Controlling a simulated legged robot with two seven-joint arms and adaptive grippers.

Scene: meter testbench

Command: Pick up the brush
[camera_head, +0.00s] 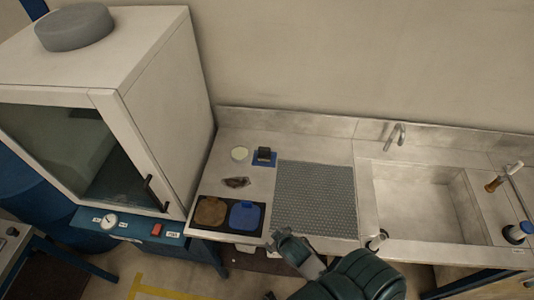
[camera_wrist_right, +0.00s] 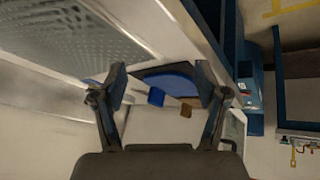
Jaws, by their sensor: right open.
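The likely brush (camera_head: 503,177), a slim object with a brown end and a pale end, is at the far right of the head view, tilted beside the sink; it is too small to be certain. My right gripper (camera_head: 287,245) reaches in from the bottom, over the counter's front edge by the grey mat, well to the left of that object. In the right wrist view my right gripper (camera_wrist_right: 160,82) has its fingers spread, with nothing held between them. A blue shape (camera_wrist_right: 172,83) shows beyond the fingers. My left gripper is not in view.
A perforated grey mat (camera_head: 315,198) lies left of the sink (camera_head: 425,205) with its tap (camera_head: 395,133). A fume cabinet (camera_head: 165,95) stands left.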

